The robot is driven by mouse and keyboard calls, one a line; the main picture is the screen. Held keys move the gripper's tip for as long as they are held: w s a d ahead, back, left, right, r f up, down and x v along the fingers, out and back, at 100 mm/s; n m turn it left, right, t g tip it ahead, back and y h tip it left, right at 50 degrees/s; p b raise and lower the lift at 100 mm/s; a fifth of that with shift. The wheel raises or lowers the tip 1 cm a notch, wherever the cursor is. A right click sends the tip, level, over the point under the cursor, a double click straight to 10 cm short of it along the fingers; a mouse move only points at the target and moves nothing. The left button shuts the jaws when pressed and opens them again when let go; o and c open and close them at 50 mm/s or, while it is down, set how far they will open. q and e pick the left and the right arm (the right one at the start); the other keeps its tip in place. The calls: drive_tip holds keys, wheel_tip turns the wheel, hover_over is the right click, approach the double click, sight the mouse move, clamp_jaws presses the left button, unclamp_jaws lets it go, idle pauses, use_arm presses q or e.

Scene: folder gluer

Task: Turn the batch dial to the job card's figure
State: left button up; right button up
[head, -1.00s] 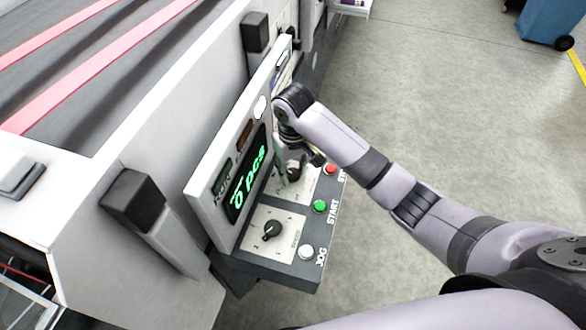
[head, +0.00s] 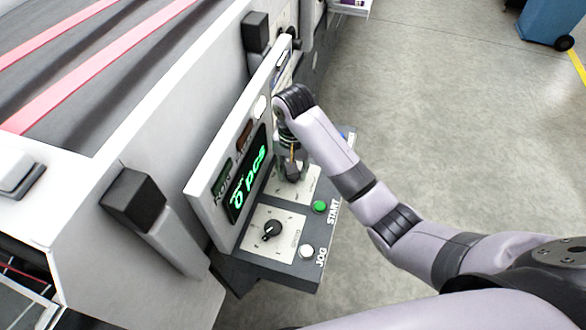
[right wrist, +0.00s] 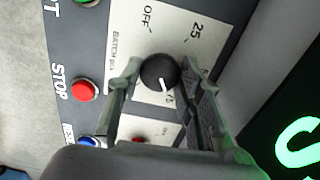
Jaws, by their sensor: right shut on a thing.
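The batch dial (right wrist: 157,70) is a round black knob with a white pointer line on a pale plate marked OFF and 25. The pointer is turned towards the lower right in the right wrist view, near a figure partly hidden by my finger. My right gripper (right wrist: 163,74) is shut on the dial, one finger on each side. In the head view my right gripper (head: 291,172) covers most of the dial. The green display (head: 250,178) reads 0 pcs. I cannot make out the job card's figure. My left gripper is not in view.
A second black knob (head: 271,230) sits on the near plate. The green START button (head: 319,207) and white JOG button (head: 306,251) line the panel's outer edge. The right wrist view shows the red STOP button (right wrist: 85,89) and a blue button (right wrist: 90,141). Open floor lies right.

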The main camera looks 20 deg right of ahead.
drive_tip(key=shift+r, duration=0.1)
drive_tip(key=shift+w, duration=0.1)
idle(0.3)
drive_tip(key=o, duration=1.2)
wheel_tip(320, 180, up, 3)
drive_tip(key=shift+w+r, duration=0.1)
drive_tip(key=shift+r, duration=0.1)
drive_tip(key=shift+d+r, duration=0.1)
drive_tip(key=shift+r, duration=0.55)
drive_tip(key=r, duration=0.7)
drive_tip(key=shift+s, duration=0.2)
